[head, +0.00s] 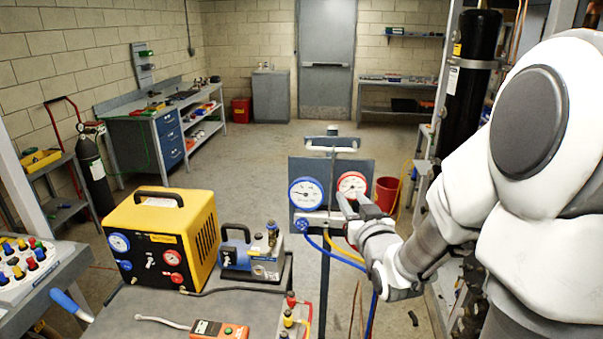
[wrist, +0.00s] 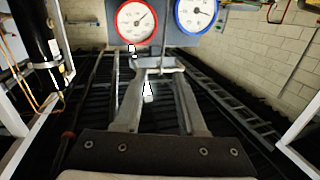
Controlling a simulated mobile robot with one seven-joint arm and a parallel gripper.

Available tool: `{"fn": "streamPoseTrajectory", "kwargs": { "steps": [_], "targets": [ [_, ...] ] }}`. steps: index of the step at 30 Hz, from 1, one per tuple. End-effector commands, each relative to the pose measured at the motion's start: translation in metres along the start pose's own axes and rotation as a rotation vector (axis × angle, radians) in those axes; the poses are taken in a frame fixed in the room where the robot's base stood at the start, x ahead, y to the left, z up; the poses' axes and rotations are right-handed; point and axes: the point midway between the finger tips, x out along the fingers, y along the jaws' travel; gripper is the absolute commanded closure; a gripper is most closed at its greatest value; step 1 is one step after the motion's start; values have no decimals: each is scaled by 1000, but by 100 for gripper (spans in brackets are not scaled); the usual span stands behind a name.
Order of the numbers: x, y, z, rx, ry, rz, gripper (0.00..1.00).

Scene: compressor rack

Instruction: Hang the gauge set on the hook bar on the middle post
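The gauge set, with a blue-rimmed gauge (head: 307,193) and a red-rimmed gauge (head: 352,184), is upright in front of a dark panel at the middle post (head: 324,270). A pale hook bar (head: 333,148) crosses the post just above the gauges. Whether the set's hook rests on it is hidden. My gripper (head: 352,206) reaches in from the right, its fingertips at the manifold below the red gauge. In the wrist view my gripper (wrist: 160,76) seems closed on the manifold, with the red gauge (wrist: 136,20) and blue gauge (wrist: 196,13) beyond.
Blue and yellow hoses (head: 340,252) hang from the set. A yellow machine (head: 165,240) and a blue pump (head: 252,255) stand on the bench at front left, with an orange meter (head: 218,330). A black cylinder (head: 470,85) stands at right. The floor behind is mostly clear.

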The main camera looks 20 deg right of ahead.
Motion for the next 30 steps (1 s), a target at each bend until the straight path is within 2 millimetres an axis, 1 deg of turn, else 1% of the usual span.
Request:
{"fn": "streamPoseTrajectory", "kwargs": {
  "steps": [1,5,8,11,24,30],
  "targets": [
    [-2,2,-5,0,13,-4,60],
    [-3,1,-9,-4,39,-18,60],
    [1,0,-9,-5,44,-21,60],
    [10,0,-9,-6,43,-21,60],
    [71,-1,-12,-3,43,-20,60],
    [98,-2,-10,-6,44,-21,60]
  ]
}}
